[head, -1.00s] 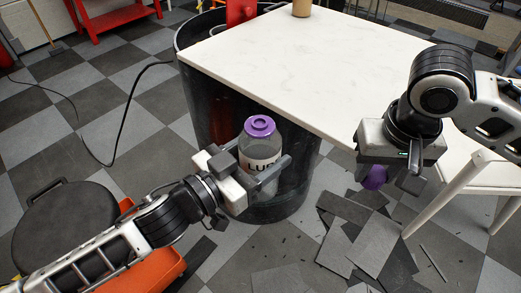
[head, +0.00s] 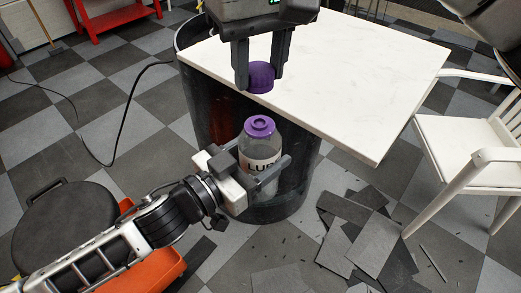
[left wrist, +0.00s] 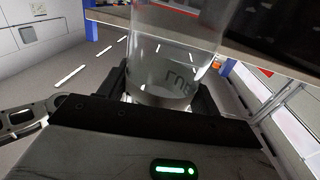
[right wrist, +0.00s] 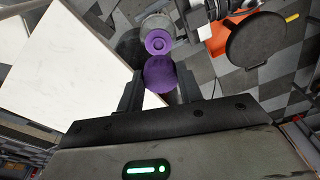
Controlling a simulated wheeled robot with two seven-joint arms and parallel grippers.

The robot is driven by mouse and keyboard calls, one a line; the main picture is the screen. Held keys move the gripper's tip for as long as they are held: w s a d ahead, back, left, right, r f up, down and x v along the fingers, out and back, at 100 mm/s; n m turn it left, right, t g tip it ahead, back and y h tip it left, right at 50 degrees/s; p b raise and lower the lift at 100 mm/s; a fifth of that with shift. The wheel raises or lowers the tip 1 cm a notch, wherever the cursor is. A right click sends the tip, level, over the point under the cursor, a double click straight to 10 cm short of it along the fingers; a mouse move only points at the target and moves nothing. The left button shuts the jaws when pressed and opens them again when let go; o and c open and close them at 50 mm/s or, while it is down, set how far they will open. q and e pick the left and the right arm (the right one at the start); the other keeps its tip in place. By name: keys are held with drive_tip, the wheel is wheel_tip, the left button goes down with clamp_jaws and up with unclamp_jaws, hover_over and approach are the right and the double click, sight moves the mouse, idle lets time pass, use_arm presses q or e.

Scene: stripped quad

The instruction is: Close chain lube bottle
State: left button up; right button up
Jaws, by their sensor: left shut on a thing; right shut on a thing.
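The chain lube bottle (head: 261,158) is clear with dark lettering and a purple top with a central opening. It stands upright in my left gripper (head: 262,175), which is shut around its body in front of the table edge. The bottle body also shows in the left wrist view (left wrist: 172,65). My right gripper (head: 262,80) is shut on a purple cap (head: 262,76) and holds it above the bottle, apart from it. In the right wrist view the cap (right wrist: 160,73) hangs between the fingers, with the bottle top (right wrist: 158,42) just beyond it.
A white tabletop (head: 370,90) on a dark drum (head: 215,115) lies behind the bottle. A white chair (head: 465,150) stands at the right. A black round seat (head: 65,228) and orange piece (head: 160,265) are at lower left. Loose floor tiles (head: 365,235) lie at lower right.

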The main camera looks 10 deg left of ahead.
sight(261, 91)
drive_tip(key=shift+f, duration=2)
drive_tip(key=shift+d, duration=0.1)
drive_tip(key=shift+f, duration=0.9)
drive_tip(key=shift+s+f, duration=0.1)
drive_tip(key=shift+f, duration=0.5)
drive_tip(key=o, duration=1)
drive_tip(key=r, duration=0.8)
drive_tip(key=s+r, duration=0.1)
drive_tip(key=r, duration=0.3)
drive_tip(key=shift+s+d, duration=0.1)
drive_tip(key=shift+d, duration=0.3)
